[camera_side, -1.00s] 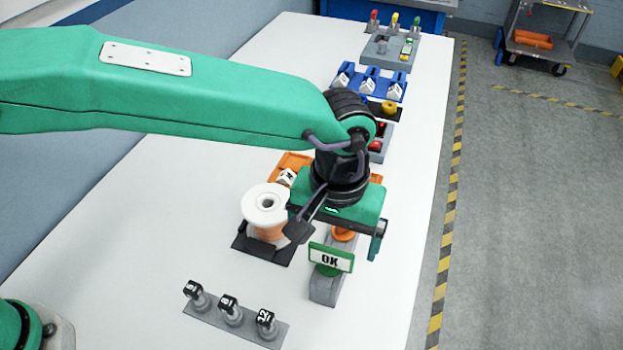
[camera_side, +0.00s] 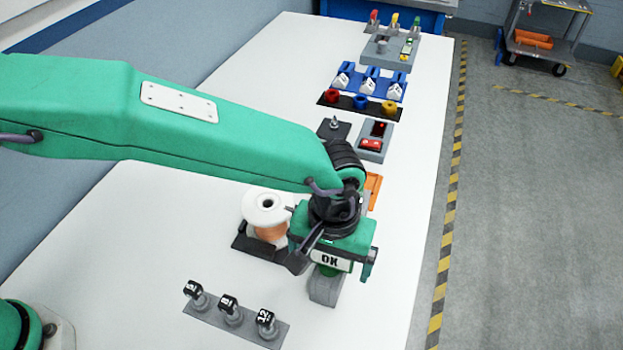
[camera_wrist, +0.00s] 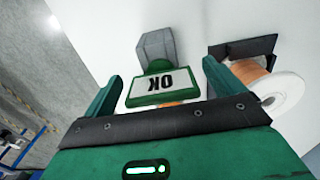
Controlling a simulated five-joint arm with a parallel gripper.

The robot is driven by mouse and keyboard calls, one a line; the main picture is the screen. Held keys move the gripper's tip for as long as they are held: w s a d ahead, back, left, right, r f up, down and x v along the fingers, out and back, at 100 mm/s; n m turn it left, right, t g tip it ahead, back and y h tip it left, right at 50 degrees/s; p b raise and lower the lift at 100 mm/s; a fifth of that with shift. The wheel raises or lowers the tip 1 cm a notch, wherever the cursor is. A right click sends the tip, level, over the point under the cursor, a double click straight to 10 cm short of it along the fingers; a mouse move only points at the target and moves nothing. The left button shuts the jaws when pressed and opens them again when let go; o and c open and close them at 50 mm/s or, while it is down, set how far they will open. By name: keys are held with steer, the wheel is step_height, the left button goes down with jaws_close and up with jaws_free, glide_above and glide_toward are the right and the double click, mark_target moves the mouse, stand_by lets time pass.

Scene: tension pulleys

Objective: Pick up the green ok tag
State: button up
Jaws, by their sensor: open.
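The green OK tag (camera_side: 330,261) has a white face with black letters and stands on a grey block (camera_side: 324,288) near the front of the table. In the wrist view the tag (camera_wrist: 164,87) sits between the two green fingers, with its green base against the grey block (camera_wrist: 155,47). My gripper (camera_side: 333,262) is open and down around the tag, one finger on each side. In the wrist view my gripper (camera_wrist: 160,88) shows a gap on both sides of the tag. An orange part shows partly behind the tag, mostly hidden.
A white spool with copper wire (camera_side: 266,214) stands on a dark base close to the left of my gripper. Several numbered pegs on a grey strip (camera_side: 232,322) lie at the front left. Fixtures line the table behind. The table's right edge is near.

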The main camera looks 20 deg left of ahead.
steer(key=shift+f, duration=0.55)
steer(key=shift+c, duration=0.2)
steer(key=c, duration=1)
